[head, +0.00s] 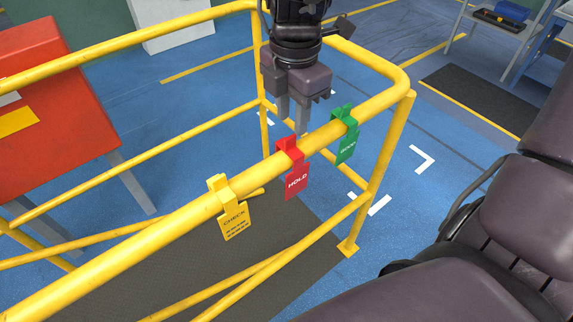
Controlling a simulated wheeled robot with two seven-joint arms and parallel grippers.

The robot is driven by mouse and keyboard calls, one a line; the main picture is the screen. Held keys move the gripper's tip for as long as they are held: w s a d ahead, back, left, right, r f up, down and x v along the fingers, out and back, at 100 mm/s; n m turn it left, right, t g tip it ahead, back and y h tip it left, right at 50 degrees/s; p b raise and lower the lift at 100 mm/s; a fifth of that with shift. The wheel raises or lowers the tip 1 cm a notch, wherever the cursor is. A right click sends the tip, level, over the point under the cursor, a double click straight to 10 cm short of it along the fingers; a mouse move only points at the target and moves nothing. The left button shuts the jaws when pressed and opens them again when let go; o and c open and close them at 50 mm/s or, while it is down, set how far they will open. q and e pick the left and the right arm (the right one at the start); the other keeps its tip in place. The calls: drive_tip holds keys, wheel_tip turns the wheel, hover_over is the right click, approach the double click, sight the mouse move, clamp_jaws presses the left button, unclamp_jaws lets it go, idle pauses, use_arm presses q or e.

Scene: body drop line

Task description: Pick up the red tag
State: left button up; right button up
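The red tag (298,180), marked HOLD, hangs by its clip from the yellow top rail, between the yellow CHECK tag (235,217) and the green tag (347,146). My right gripper (293,131) points down from the top of the head view, just above and behind the red tag's clip. Its two fingers show a gap between them with nothing held. The fingertips are close to the rail and the red clip; whether they touch cannot be told. My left gripper is not in view.
The yellow railing (130,242) crosses the view, with a post at the right. A red box-like stand (50,100) is at the left. A dark mat (487,98) and a table with a blue item (511,12) are at the back right. Blue floor is open between.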

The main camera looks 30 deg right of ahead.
sight(290, 137)
drive_tip(key=f+p, duration=0.1)
drive_tip(key=f, duration=0.3)
drive_tip(key=shift+w+f+p, duration=0.2)
drive_tip(key=shift+f+p, duration=0.15)
drive_tip(key=shift+p, duration=0.05)
drive_tip(key=shift+f, duration=0.4)
drive_tip(key=shift+c, duration=0.3)
clamp_jaws()
